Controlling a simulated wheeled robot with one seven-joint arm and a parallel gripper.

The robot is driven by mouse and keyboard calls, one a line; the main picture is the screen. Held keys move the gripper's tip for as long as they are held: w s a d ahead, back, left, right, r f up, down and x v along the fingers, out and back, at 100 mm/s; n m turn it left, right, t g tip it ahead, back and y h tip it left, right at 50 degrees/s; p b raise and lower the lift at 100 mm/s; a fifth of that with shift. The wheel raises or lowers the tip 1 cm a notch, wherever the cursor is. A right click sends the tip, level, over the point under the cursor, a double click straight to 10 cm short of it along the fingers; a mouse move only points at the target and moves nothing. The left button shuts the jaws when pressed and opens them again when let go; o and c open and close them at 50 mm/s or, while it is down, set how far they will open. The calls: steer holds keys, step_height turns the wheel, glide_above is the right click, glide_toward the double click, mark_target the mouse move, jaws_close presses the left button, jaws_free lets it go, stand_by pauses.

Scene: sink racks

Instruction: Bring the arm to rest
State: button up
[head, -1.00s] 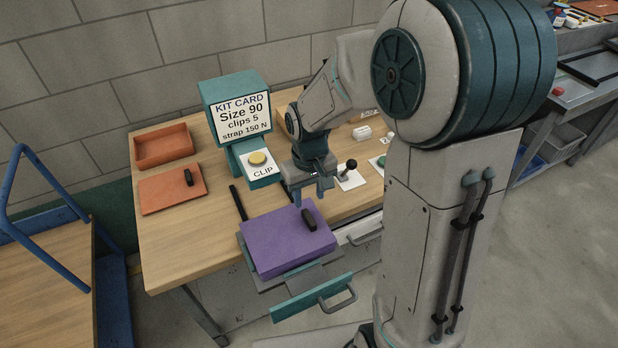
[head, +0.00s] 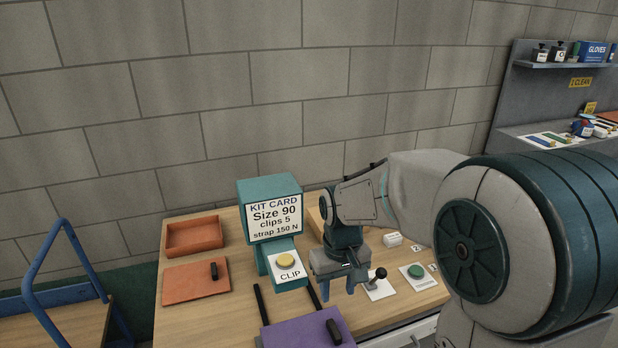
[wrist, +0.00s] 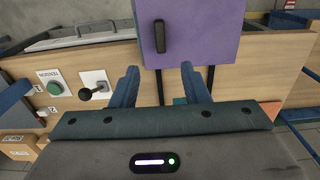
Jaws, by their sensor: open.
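My gripper (head: 338,288) hangs over the wooden workbench with its jaws pointing down, between the teal kit card dispenser and the black-knobbed lever. In the wrist view its two blue fingers (wrist: 160,88) are spread apart with nothing between them. My arm bends down to it from the right of the head view. A purple block or lid (head: 305,332) with a black handle lies at the bench front, apart from the fingers; it also shows in the wrist view (wrist: 205,35).
The kit card dispenser (head: 270,190) with its yellow CLIP button (head: 286,260) stands just left of my gripper. The lever (head: 378,278) and green button (head: 415,271) are to the right. An orange tray (head: 194,250) and orange lid (head: 190,283) lie at left. A blue cart rail (head: 45,262) stands beyond.

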steer(key=s+d+r+m+t, duration=0.1)
steer(key=s+d+r, duration=0.2)
steer(key=s, duration=0.4)
steer(key=s+d+r+m+t, duration=0.2)
steer(key=s+d+r, duration=0.1)
steer(key=s, duration=0.4)
steer(key=shift+s, duration=0.25)
steer(key=shift+c, duration=0.5)
